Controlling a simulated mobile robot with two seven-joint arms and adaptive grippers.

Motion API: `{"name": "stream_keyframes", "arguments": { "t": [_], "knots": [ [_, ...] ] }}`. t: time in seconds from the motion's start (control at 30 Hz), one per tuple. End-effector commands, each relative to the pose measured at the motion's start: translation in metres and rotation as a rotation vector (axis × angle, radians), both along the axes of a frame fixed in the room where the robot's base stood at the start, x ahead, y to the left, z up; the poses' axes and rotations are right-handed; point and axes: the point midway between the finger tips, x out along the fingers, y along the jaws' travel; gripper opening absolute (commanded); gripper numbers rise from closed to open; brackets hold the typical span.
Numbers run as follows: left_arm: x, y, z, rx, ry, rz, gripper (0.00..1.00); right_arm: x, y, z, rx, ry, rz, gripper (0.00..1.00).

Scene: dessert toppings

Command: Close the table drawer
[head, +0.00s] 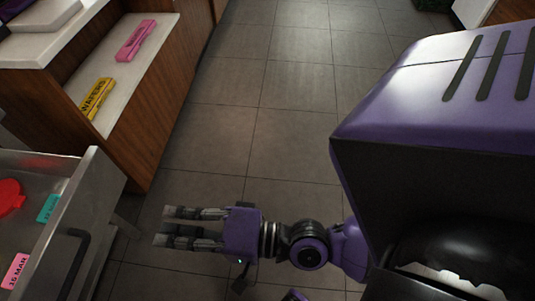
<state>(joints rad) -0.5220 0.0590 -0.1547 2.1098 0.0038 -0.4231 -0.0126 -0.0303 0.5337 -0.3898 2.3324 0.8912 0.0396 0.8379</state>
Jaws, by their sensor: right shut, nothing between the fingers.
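The table drawer (86,212) is at the lower left, standing open. It has a metal front with a dark bar handle (75,262) on its right-facing side. My right gripper (166,227) is to the right of the drawer front, fingers pointing left toward it. My left gripper is not in view. The rest of the drawer and the table are cut off by the left and bottom edges.
In the drawer lie a red item (10,196), a teal label (48,208) and a pink label (15,271). A wooden cabinet (150,115) behind it holds a yellow packet (95,97) and a pink packet (136,40). The tiled floor (270,120) is clear.

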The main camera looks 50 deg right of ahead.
Motion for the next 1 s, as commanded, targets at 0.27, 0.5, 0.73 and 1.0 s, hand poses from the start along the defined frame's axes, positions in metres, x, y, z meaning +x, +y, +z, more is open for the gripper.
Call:
{"name": "stream_keyframes", "arguments": {
  "t": [0.27,0.5,0.73,1.0],
  "knots": [
    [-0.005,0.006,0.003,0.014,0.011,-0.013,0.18,0.03,0.02,0.003,0.012,0.0,-0.003,0.0],
    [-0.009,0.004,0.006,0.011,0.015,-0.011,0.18,0.074,0.049,0.003,0.01,0.001,-0.003,0.0],
    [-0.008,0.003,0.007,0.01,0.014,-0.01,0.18,0.104,0.07,0.002,0.007,0.002,-0.001,0.0],
    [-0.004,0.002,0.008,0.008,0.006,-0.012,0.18,0.116,0.078,0.0,0.004,0.004,-0.001,0.0]
  ]
}}
